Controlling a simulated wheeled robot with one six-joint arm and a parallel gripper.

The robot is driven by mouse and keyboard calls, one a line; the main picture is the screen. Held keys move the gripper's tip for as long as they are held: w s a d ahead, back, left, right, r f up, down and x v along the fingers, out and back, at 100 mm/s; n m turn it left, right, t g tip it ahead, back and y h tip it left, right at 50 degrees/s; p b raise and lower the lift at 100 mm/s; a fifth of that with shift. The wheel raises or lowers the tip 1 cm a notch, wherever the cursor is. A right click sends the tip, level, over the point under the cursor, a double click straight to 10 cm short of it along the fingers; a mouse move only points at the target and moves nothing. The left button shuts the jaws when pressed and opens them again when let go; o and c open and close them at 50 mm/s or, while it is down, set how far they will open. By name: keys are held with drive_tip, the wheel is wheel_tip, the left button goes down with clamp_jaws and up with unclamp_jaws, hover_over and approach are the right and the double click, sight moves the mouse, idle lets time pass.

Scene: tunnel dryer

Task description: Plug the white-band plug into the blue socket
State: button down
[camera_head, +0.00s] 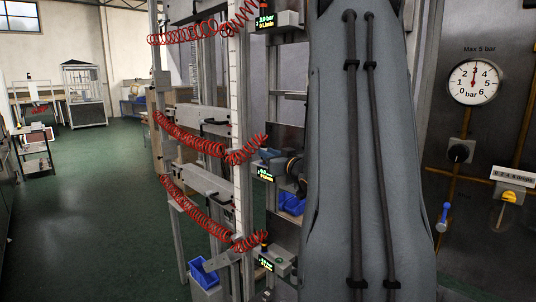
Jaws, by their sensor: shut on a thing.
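My grey arm link (365,150), with two dark hoses along it, fills the middle right of the view. I cannot make out my gripper; it is hidden behind the arm or out of the picture. I cannot make out the white-band plug or the blue socket either. A dark round part (294,166) shows at the arm's left edge, too small and partly covered to tell what it is.
A metal frame with red coiled hoses (190,133) and small displays (265,174) stands left of my arm. Blue bins (291,204) sit in it. A wall panel with a pressure gauge (474,82) stands right. Green floor (95,210) is clear at left.

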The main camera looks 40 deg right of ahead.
drive_tip(key=shift+f+b, duration=0.45)
drive_tip(key=shift+f, duration=0.35)
drive_tip(key=c, duration=1.5)
unclamp_jaws()
drive_tip(key=shift+c, duration=0.2)
drive_tip(key=s+a+b, duration=0.1)
drive_tip(key=s+b, duration=0.1)
drive_tip(key=s, duration=0.5)
drive_tip(key=shift+s+a, duration=0.3)
drive_tip(key=shift+s, duration=0.05)
